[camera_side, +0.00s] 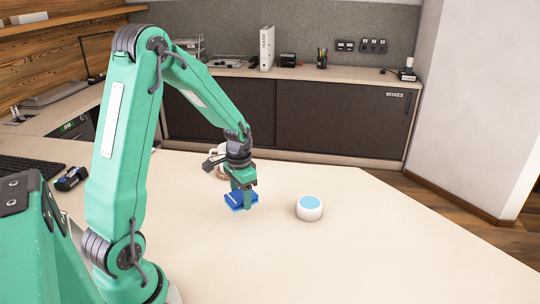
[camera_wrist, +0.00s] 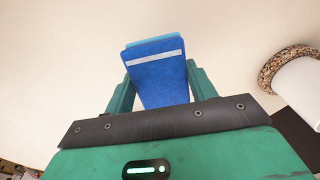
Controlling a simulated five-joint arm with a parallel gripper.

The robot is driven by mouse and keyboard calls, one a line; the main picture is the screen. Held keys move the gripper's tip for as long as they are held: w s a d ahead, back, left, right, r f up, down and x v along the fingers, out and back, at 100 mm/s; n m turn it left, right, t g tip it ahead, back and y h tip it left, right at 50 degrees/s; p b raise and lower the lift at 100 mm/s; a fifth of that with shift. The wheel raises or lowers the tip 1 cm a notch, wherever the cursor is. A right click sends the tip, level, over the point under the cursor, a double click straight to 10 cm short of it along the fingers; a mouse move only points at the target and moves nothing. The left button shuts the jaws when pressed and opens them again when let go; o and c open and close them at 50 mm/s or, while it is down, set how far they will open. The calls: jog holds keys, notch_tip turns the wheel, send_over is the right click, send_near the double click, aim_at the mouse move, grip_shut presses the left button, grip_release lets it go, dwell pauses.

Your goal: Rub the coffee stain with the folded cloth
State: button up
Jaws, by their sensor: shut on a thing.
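My gripper (camera_side: 243,190) points down over the pale table and is shut on the folded blue cloth (camera_side: 236,202). In the wrist view the cloth (camera_wrist: 158,78) sits between the two green fingers of my gripper (camera_wrist: 158,92). It is blue with a pale grey stripe and a lighter blue edge at its far end. The cloth is at or close to the table top; I cannot tell whether it touches. No coffee stain shows in either view; the table under the cloth and gripper is hidden.
A white round thing with a light blue top (camera_side: 309,208) stands to the right of my gripper. A white cylinder with a speckled ring (camera_wrist: 295,75) is at the right in the wrist view. A keyboard (camera_side: 28,168) lies at the left. The table's front right is clear.

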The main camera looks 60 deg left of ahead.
jog(key=shift+r, duration=1.6)
jog(key=shift+w, duration=0.1)
